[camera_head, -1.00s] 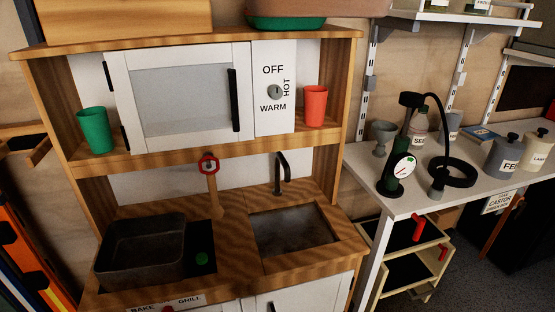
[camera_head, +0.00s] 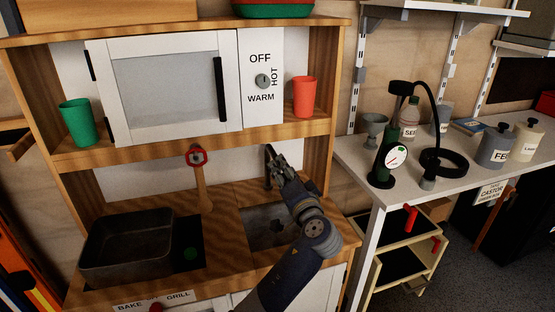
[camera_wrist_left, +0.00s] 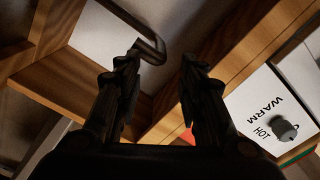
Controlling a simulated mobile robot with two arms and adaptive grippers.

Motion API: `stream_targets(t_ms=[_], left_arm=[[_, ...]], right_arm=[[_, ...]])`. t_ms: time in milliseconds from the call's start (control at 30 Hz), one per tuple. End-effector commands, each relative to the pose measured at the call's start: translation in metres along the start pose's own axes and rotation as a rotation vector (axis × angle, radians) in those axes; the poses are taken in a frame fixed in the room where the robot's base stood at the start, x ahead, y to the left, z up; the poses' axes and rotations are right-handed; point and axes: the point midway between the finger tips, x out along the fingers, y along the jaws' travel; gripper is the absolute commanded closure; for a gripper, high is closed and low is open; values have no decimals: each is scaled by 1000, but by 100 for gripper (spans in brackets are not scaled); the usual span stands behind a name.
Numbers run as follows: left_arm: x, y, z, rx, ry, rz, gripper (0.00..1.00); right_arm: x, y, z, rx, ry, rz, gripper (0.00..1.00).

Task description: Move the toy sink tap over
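The dark toy sink tap (camera_head: 267,160) stands behind the sink basin (camera_head: 262,228) of the wooden play kitchen. My left gripper (camera_head: 277,163) is at the tap in the head view and hides part of it. In the left wrist view the bent tap spout (camera_wrist_left: 150,42) ends by the left fingertip. The two fingers of my left gripper (camera_wrist_left: 163,62) are spread, with a clear gap between them. I cannot tell whether a finger touches the spout. My right gripper is in neither view.
A dark pan (camera_head: 125,250) sits left of the sink, and a wooden utensil with a red head (camera_head: 197,160) stands behind it. A shelf (camera_head: 190,144) with a green cup (camera_head: 79,123) and a red cup (camera_head: 304,97) lies above. A white bench (camera_head: 360,170) stands right.

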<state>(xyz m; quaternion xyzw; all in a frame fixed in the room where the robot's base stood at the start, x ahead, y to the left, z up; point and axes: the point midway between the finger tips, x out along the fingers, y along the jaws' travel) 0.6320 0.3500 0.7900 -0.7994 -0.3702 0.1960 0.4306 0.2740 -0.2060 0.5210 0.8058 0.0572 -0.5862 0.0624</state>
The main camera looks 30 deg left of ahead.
Motion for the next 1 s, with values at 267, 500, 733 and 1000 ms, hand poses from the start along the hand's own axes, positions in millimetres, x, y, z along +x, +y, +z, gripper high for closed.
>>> stream_targets(t_ms=[267, 500, 733, 1000], left_arm=[[51, 0, 2, -1, -3, 0, 64], [88, 0, 1, -2, -2, 2, 64], [99, 1, 1, -3, -3, 4, 64], [99, 0, 1, -4, -3, 5, 75]], right_arm=[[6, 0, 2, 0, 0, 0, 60], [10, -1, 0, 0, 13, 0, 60], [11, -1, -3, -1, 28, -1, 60], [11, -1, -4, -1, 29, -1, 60]])
